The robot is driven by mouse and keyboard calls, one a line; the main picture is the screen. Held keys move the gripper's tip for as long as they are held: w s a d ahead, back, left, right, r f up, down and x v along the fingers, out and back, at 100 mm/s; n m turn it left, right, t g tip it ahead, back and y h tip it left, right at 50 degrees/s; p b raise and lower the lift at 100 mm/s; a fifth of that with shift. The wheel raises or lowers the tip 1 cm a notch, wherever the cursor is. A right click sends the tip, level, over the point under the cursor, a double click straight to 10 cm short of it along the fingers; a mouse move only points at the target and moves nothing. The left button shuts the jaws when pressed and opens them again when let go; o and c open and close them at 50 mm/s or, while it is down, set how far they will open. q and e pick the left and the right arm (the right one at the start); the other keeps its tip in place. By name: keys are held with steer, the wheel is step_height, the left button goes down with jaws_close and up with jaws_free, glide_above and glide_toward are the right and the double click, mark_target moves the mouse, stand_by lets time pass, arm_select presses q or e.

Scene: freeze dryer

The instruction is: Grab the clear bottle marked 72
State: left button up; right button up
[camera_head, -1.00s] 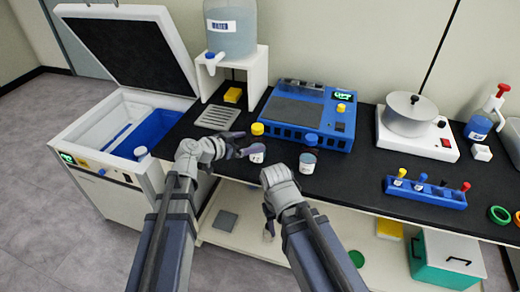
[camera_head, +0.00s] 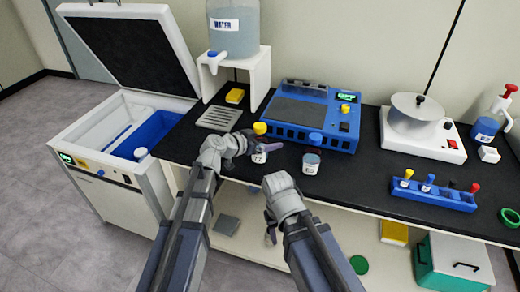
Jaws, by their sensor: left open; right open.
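A small clear bottle with a yellow cap (camera_head: 260,128) stands upright near the front edge of the black counter. Its label (camera_head: 259,158) is partly covered and seems to end in a 2; I cannot read it fully. My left gripper (camera_head: 257,145) is open at this bottle, with its fingers across the bottle below the cap. I cannot tell whether they touch it. A second bottle with a blue cap and bluish contents (camera_head: 311,161) stands just to the right. My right gripper (camera_head: 270,234) is open and empty, low in front of the counter edge.
A blue device (camera_head: 310,115) stands behind the bottles. A water tank (camera_head: 233,30) on a white stand is behind left, and an open white freeze dryer (camera_head: 110,190) is at left. A blue tube rack (camera_head: 432,195) is at right.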

arm_select(q)
steer(key=c, duration=1.4)
steer(key=shift+r, duration=0.1)
steer(key=shift+c, duration=0.2)
step_height(320, 180, up, 10)
steer(key=p, duration=1)
steer(key=shift+r, duration=0.1)
